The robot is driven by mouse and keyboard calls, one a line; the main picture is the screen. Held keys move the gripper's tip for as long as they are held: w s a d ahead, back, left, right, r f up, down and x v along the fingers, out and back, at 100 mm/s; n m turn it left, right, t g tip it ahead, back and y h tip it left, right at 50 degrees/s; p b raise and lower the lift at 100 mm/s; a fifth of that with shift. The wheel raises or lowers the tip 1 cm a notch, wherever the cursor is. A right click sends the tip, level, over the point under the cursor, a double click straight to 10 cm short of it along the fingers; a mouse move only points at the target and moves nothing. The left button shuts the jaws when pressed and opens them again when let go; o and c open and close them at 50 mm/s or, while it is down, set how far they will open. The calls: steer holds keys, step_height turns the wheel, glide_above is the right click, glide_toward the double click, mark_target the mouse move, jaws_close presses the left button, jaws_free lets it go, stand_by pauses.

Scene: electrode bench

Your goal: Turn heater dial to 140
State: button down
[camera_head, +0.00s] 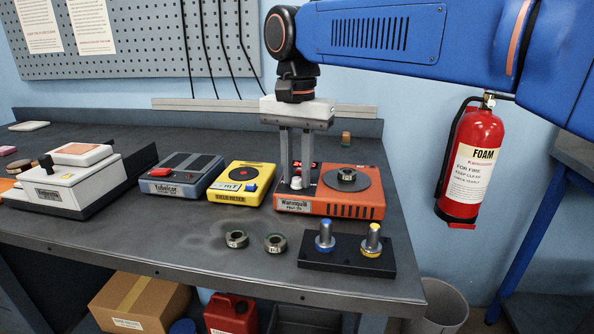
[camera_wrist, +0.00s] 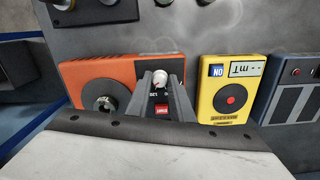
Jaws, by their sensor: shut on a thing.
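The orange heater (camera_head: 340,205) stands on the bench with a round dark plate on its top right. Its white dial (camera_head: 296,183) is at the left of the top, with a red display partly hidden behind my fingers. My gripper (camera_head: 296,178) points straight down over the dial, with a finger on each side, shut on it.
A yellow device (camera_head: 240,184) stands close to the heater's left, with a blue-grey device (camera_head: 182,175) beyond. Two metal rings (camera_head: 237,239) and a black block (camera_head: 347,257) with two capped posts lie in front. A fire extinguisher (camera_head: 470,165) hangs at the right.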

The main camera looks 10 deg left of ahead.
mark_target(297, 178)
steer(key=shift+m, duration=1.1)
steer(key=c, duration=1.6)
jaws_free()
steer(key=shift+o, duration=0.2)
step_height(297, 178, up, 18)
steer(key=shift+f, duration=0.25)
